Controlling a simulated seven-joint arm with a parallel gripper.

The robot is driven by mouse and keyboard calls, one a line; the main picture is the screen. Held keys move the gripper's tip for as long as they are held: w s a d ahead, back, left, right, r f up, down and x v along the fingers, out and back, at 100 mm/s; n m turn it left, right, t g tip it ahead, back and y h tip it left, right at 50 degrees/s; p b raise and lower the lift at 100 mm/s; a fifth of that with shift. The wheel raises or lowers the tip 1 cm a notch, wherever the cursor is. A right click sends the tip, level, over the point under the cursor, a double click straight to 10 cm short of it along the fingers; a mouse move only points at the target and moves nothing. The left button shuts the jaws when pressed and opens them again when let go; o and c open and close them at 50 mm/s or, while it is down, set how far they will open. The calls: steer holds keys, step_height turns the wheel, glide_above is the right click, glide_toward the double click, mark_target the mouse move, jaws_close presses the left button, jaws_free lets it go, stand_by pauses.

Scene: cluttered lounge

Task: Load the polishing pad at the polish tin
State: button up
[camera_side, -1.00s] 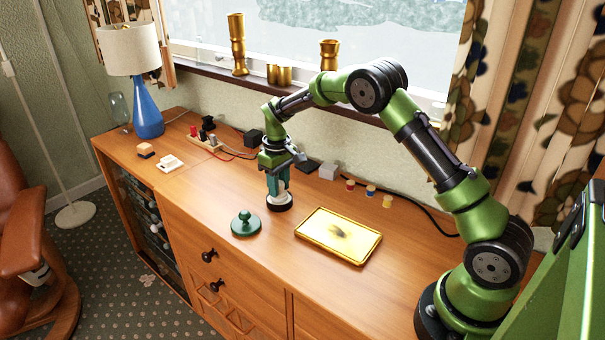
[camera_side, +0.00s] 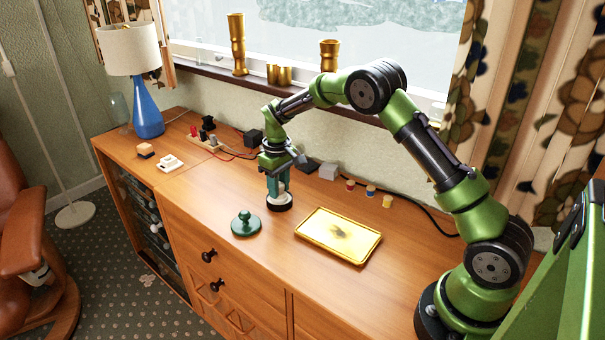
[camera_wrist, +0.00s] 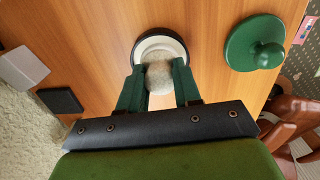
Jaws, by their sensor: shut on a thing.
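My gripper (camera_side: 278,185) points down at the polish tin and is shut on the polishing pad. In the wrist view its two green fingers (camera_wrist: 158,88) grip the pale, fuzzy pad (camera_wrist: 158,75). The polish tin (camera_side: 279,207) is a low, round, dark tin; in the wrist view its pale inside and dark rim (camera_wrist: 139,41) show. The pad overlaps the tin's near side in that view, and I cannot tell whether it touches the polish. A green knobbed lid (camera_side: 245,223) lies left of the tin, and shows in the wrist view (camera_wrist: 243,43).
A gold tray (camera_side: 325,246) with a dark smudge lies right of the tin. Small jars (camera_side: 370,191), a grey block (camera_side: 328,171) and a dark cable line the back. A power strip (camera_side: 208,142) and blue lamp (camera_side: 146,105) stand left.

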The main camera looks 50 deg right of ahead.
steer(key=shift+f, duration=0.1)
stand_by(0.3)
steer(key=shift+r, duration=3.55)
